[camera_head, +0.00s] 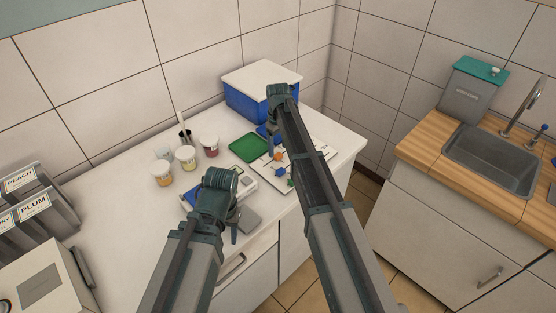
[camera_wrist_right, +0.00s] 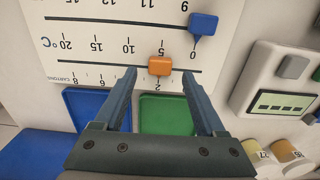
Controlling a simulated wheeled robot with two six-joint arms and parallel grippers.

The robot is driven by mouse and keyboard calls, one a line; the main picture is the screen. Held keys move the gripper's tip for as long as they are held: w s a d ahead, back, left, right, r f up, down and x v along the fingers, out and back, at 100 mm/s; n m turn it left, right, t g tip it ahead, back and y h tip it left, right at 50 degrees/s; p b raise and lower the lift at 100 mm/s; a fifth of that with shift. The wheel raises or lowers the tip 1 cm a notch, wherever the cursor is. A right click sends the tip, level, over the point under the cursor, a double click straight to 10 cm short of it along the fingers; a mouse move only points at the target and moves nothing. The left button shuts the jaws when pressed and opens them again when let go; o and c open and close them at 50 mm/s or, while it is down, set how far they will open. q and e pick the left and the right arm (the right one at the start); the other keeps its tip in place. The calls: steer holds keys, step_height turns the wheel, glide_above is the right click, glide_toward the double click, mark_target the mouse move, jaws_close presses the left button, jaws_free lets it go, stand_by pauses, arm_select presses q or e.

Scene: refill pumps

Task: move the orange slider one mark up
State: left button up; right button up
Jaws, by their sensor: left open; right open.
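The orange slider (camera_wrist_right: 160,66) sits on a straight track of the white scale board (camera_wrist_right: 110,58). The board also shows in the head view (camera_head: 318,152), as does the orange slider (camera_head: 278,156). In the right wrist view the slider is close to the printed 2 of the row marked CARTONS. My right gripper (camera_wrist_right: 158,84) is open, with its fingertips apart on either side of the slider; I cannot tell whether they touch it. A blue slider (camera_wrist_right: 203,25) is on the neighbouring track, near 0. My left gripper (camera_head: 234,228) is open, away from the board.
A green tray (camera_head: 248,147) and a blue tray (camera_wrist_right: 85,104) lie beside the board. A device with a display (camera_wrist_right: 283,103) and several cups (camera_head: 187,157) are near. A blue box with white lid (camera_head: 260,90) stands behind. The counter's left middle is clear.

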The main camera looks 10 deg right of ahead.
mark_target(278, 154)
arm_select(q)
step_height(278, 154, down, 3)
steer(key=shift+f+b, duration=0.1)
steer(key=shift+b, duration=1.05)
arm_select(e)
step_height(278, 154, down, 3)
steer(key=shift+f, duration=0.15)
jaws_close()
